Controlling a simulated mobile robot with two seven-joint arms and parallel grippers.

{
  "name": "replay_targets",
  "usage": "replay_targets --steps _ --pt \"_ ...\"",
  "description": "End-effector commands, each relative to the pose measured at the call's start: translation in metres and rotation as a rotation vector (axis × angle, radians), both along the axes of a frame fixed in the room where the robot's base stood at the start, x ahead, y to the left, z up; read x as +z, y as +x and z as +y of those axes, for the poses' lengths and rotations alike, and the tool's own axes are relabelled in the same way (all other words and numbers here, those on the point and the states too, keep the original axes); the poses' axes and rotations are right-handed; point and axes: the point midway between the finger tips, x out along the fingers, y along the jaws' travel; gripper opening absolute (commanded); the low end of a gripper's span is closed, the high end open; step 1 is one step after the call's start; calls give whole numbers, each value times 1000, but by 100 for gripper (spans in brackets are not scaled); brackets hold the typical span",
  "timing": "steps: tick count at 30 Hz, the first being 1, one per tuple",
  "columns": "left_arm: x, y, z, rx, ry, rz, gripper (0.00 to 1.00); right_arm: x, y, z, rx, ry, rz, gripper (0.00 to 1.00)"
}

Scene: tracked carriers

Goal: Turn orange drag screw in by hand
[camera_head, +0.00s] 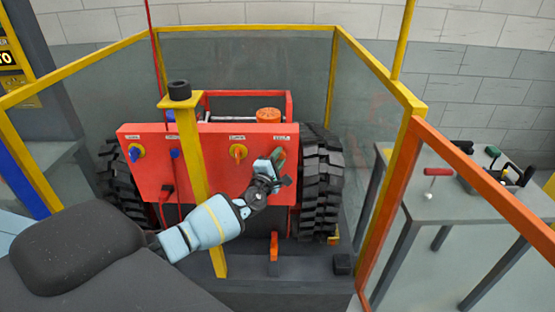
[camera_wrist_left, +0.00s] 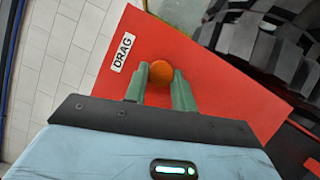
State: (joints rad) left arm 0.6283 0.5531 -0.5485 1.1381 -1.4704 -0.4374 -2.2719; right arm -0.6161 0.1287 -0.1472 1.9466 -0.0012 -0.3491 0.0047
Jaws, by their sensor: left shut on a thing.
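The orange drag screw (camera_wrist_left: 160,71) shows as a round orange head on the red panel (camera_wrist_left: 205,110) in the left wrist view, beside a white label reading DRAG (camera_wrist_left: 123,52). The two green fingers of my left gripper (camera_wrist_left: 161,86) stand on either side of the head, shut on it. In the head view my left gripper (camera_head: 278,157) reaches the right part of the red panel (camera_head: 215,175), below a small white label (camera_head: 281,137). The screw is hidden behind the gripper there. My right gripper is in neither view.
A yellow post (camera_head: 195,165) stands in front of the panel, left of my gripper. Black tracks (camera_head: 322,185) flank the red carrier. Yellow-framed clear screens (camera_head: 365,120) enclose it. A grey table (camera_head: 465,200) stands at right.

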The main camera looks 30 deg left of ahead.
Motion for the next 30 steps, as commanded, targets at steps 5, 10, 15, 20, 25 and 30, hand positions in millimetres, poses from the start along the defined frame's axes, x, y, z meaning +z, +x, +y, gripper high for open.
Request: replay_targets --steps 5,10,15,20,25,30 --pt "-4 -1 -3 -6 68 50 3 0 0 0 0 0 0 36" --pt "-4 -1 -3 -7 115 78 3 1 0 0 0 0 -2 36" --pt "-4 -1 -3 -7 140 95 3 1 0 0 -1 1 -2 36" --pt "-4 -1 -3 -7 151 100 3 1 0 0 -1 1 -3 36" --pt "-4 -1 -3 -7 153 102 3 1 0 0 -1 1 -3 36" --pt "-4 -1 -3 -7 152 102 3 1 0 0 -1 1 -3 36"
